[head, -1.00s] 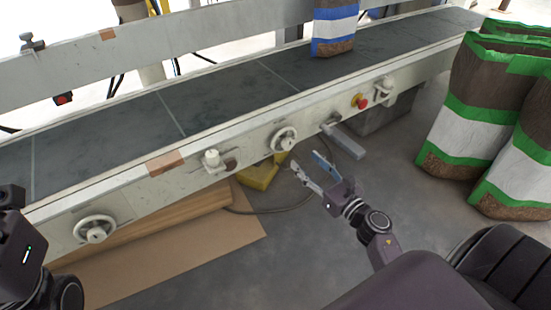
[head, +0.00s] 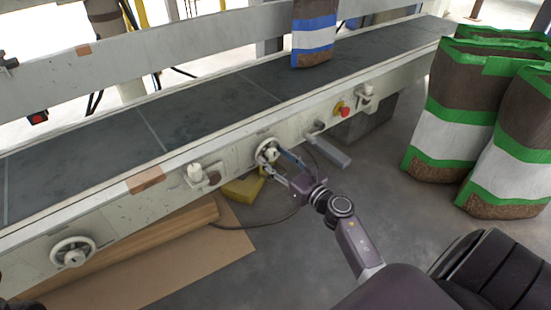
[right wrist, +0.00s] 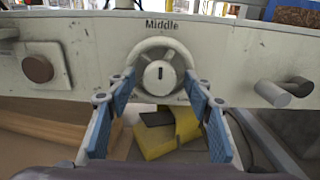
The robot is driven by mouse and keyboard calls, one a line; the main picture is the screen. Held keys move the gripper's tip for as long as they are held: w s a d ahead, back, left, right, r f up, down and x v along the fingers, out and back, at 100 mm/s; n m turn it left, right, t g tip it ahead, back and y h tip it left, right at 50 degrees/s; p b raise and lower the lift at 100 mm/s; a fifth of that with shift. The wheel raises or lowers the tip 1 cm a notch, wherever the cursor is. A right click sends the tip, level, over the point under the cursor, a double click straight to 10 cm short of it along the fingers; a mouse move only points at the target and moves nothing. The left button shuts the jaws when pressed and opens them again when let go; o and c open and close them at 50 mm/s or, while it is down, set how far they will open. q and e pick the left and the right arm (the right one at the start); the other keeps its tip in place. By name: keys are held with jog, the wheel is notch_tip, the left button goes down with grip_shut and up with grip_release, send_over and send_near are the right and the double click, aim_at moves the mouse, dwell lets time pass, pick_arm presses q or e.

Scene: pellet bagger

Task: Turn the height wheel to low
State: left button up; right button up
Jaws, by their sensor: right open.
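A pale handwheel (head: 268,151) sits on the side of the conveyor frame. In the right wrist view the wheel (right wrist: 160,77) has a dark upright mark on its hub, below the printed word "Middle". Other lettering low beside it is mostly hidden by my fingers. My right gripper (head: 274,161) is open and empty at the wheel. Its blue-padded fingers (right wrist: 160,92) stand on either side of the wheel's lower part; I cannot tell whether they touch it. A second handwheel (head: 72,252) is farther left on the frame. My left gripper is not in view.
The conveyor belt (head: 200,115) carries a blue-and-white banded bag (head: 313,35). A grey lever (head: 330,150), a red button (head: 344,110) and a knob (head: 195,172) project from the frame. A yellow object (head: 243,188) lies beneath. Green-banded bags (head: 452,130) stand right.

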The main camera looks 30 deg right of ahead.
jog(key=c, duration=1.1)
jog(key=shift+c, duration=0.3)
